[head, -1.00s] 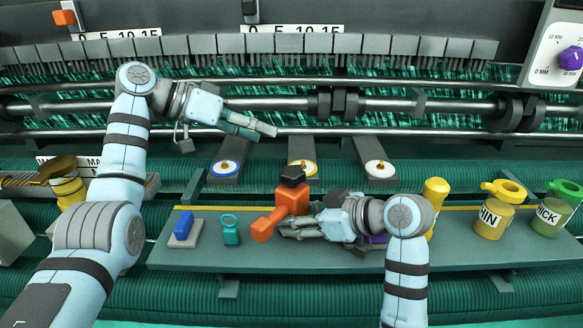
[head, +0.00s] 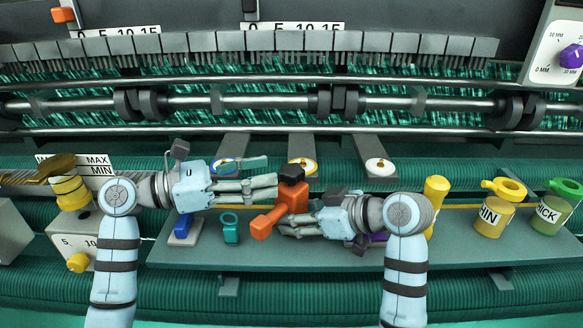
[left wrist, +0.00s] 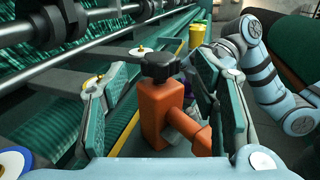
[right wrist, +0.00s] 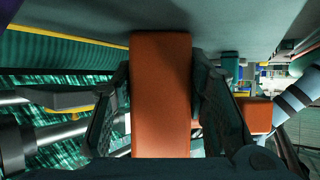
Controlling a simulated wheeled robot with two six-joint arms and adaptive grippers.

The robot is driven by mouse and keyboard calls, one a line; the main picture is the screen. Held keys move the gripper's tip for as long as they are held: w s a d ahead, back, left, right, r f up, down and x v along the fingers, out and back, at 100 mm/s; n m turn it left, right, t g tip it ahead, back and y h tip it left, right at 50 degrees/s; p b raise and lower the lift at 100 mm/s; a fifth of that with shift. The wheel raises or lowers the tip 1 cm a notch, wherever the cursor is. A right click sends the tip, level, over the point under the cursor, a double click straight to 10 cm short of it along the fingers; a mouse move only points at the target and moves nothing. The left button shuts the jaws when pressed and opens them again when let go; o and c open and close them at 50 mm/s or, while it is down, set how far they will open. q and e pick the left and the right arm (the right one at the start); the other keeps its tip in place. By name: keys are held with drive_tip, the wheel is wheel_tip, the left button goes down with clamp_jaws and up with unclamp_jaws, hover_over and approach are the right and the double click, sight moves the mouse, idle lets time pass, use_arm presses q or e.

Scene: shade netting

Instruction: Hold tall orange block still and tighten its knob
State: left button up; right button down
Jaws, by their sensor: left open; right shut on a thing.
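The tall orange block (head: 292,195) stands upright on the grey-green shelf, with a black knob (head: 292,173) on top and an orange arm (head: 264,223) sticking out low toward the front left. My right gripper (head: 287,222) is shut on the block's body from the right; the block (right wrist: 160,95) fills the space between its fingers in the right wrist view. My left gripper (head: 277,186) is open just left of the knob. In the left wrist view its fingers (left wrist: 155,95) spread to either side of the block, and the knob (left wrist: 160,66) lies between and beyond them, apparently untouched.
Yellow (head: 494,215) and green (head: 552,212) labelled jars stand right. Round discs (head: 302,167) on brackets lie behind, below the metal rails.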

sight(291, 168)
use_arm(q)
drive_tip(key=x, duration=0.6)
drive_tip(key=shift+w+d, duration=0.1)
drive_tip(key=shift+d, duration=0.05)
drive_tip(key=shift+c, duration=0.4)
drive_tip(key=c, duration=1.1)
drive_tip(key=m+g, duration=0.2)
drive_tip(key=g, duration=0.1)
drive_tip(key=m+g, duration=0.2)
drive_tip(key=g, duration=0.2)
drive_tip(key=shift+m+h, duration=0.3)
drive_tip(key=shift+h, duration=0.1)
drive_tip(key=o, duration=1.2)
drive_tip(key=a, duration=0.7)
drive_tip(key=shift+w+a, duration=0.35)
drive_tip(key=shift+w, duration=0.05)
